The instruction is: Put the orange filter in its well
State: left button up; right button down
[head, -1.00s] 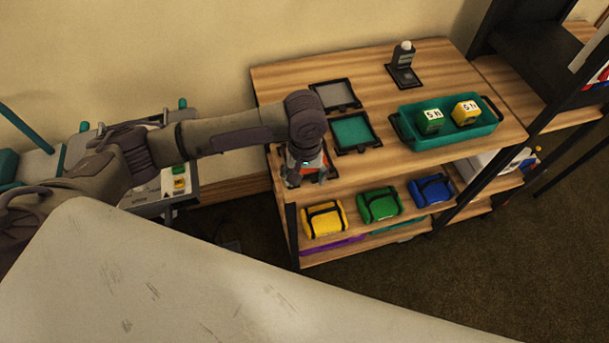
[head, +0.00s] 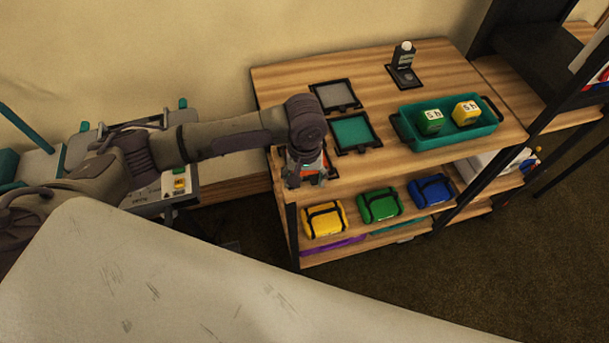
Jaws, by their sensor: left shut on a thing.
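The orange filter (head: 322,160) shows only as a small orange patch beside and behind my left gripper (head: 303,182). The gripper points down over the front left corner of the wooden shelf top and is shut on the filter. A dark frame edge (head: 332,172) shows next to it, and most of this well is hidden by the gripper and wrist. I cannot tell whether the filter sits in the well or just above it. Two more black-framed wells lie behind, one with a grey filter (head: 336,94) and one with a teal filter (head: 353,131). My right gripper is not in view.
A teal tray (head: 455,137) at the right holds a green block (head: 430,122) and a yellow block (head: 466,112). A dark bottle on a stand (head: 404,62) is at the back. Yellow (head: 323,219), green (head: 379,204) and blue (head: 432,190) bags lie on the lower shelf.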

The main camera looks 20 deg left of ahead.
pick_arm(q)
jog(key=shift+f, duration=0.15)
jog(key=o, duration=1.7)
notch_tip(320, 180, up, 12)
